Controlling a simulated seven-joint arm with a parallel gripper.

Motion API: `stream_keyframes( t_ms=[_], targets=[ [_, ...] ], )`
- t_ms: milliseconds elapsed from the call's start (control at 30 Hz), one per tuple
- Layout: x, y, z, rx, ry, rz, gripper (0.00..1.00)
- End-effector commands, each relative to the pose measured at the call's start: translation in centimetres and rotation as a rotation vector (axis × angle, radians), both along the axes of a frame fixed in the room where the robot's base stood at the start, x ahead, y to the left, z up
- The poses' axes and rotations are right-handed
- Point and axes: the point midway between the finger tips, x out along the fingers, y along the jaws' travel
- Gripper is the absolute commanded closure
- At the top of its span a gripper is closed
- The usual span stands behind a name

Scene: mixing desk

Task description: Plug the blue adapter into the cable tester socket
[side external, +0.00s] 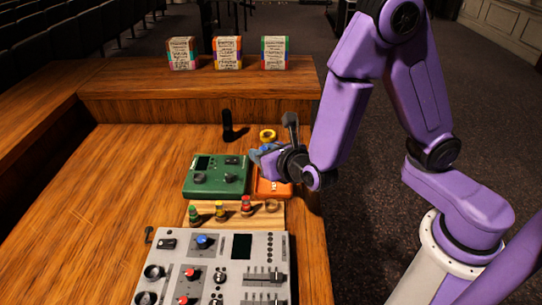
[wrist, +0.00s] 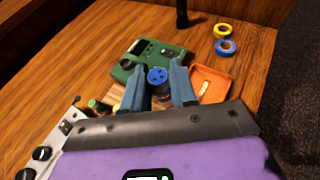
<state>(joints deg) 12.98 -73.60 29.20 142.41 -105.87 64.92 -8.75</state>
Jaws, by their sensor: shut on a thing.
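The blue adapter (wrist: 157,76), with a round blue face with dark marks and a darker body, sits between the two fingers of my gripper (wrist: 158,88) in the wrist view. My gripper (side external: 260,152) is shut on it, just right of the green box (side external: 217,177) in the side view. The adapter cannot be made out in the side view. The green box, apparently the cable tester, has a dark screen and dark fittings on top; it also shows behind the adapter in the wrist view (wrist: 133,67). I cannot tell which fitting is the socket.
An orange tray (side external: 264,188) lies beside the green box. A wooden rack (side external: 234,221) holds several coloured connectors in front, and the grey mixing desk (side external: 215,268) is nearer. A yellow tape roll (side external: 267,133) and a blue roll (wrist: 226,47) lie behind. The desk's left is clear.

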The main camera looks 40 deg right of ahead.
Motion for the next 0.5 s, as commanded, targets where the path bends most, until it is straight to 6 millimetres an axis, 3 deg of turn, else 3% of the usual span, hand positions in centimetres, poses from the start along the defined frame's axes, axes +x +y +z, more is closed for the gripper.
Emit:
stream_keyframes(
  t_ms=[267, 500],
  targets=[
    [3.9, 3.1, -1.0, 0.002, -0.002, 0.067, 1.00],
    [9.4, 6.2, -1.3, 0.003, -0.004, 0.174, 1.00]
  ],
)
